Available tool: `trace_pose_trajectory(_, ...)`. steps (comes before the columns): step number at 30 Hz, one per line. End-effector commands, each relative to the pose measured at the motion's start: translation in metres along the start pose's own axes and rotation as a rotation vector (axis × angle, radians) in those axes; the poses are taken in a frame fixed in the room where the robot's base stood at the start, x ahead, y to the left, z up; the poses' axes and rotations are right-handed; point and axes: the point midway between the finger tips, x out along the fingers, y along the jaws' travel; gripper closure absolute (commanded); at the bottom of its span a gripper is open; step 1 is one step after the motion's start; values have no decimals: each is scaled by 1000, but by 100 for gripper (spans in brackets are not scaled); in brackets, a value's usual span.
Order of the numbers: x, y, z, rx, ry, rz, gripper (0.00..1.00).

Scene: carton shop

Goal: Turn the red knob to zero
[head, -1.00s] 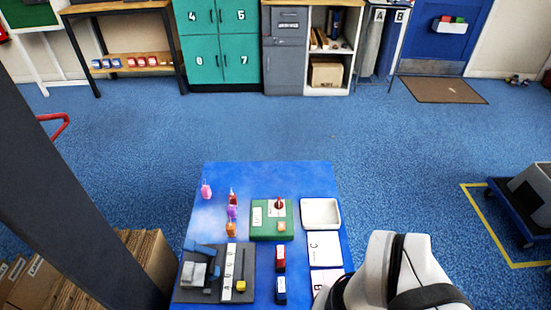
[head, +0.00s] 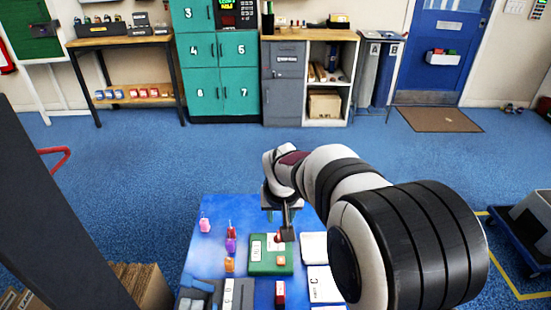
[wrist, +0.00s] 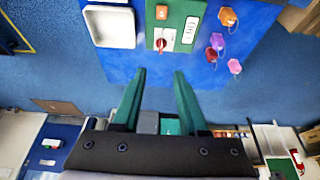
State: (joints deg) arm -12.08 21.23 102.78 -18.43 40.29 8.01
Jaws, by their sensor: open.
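The red knob (wrist: 160,45) sits on a white plate on the green panel (wrist: 180,12). In the head view the knob (head: 278,238) is partly hidden by my gripper (head: 285,232), and the green panel (head: 257,268) lies on the blue table. In the wrist view my gripper (wrist: 160,76) is open, its two green fingers apart and nothing between them. The knob appears just beyond the fingertips, roughly centred between them, with no contact visible. The dial marks are too small to read.
The panel also has an orange button (head: 281,260) and a white label (head: 257,249). A white tray (wrist: 110,25) lies beside it. A red block (head: 280,292) lies in front.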

Motion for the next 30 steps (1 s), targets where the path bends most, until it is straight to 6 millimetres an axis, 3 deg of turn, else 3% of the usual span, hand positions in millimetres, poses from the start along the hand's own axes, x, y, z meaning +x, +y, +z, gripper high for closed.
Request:
trace_pose_trajectory(5, 30, -3, -5, -12, 7, -1, 57)
trace_pose_trajectory(12, 103, -3, -5, -11, 5, -1, 57)
trace_pose_trajectory(18, 146, -3, -5, -10, 7, -1, 57)
trace_pose_trajectory(23, 161, -3, -6, -10, 8, -1, 57)
trace_pose_trajectory(30, 163, -3, -6, -10, 9, -2, 57)
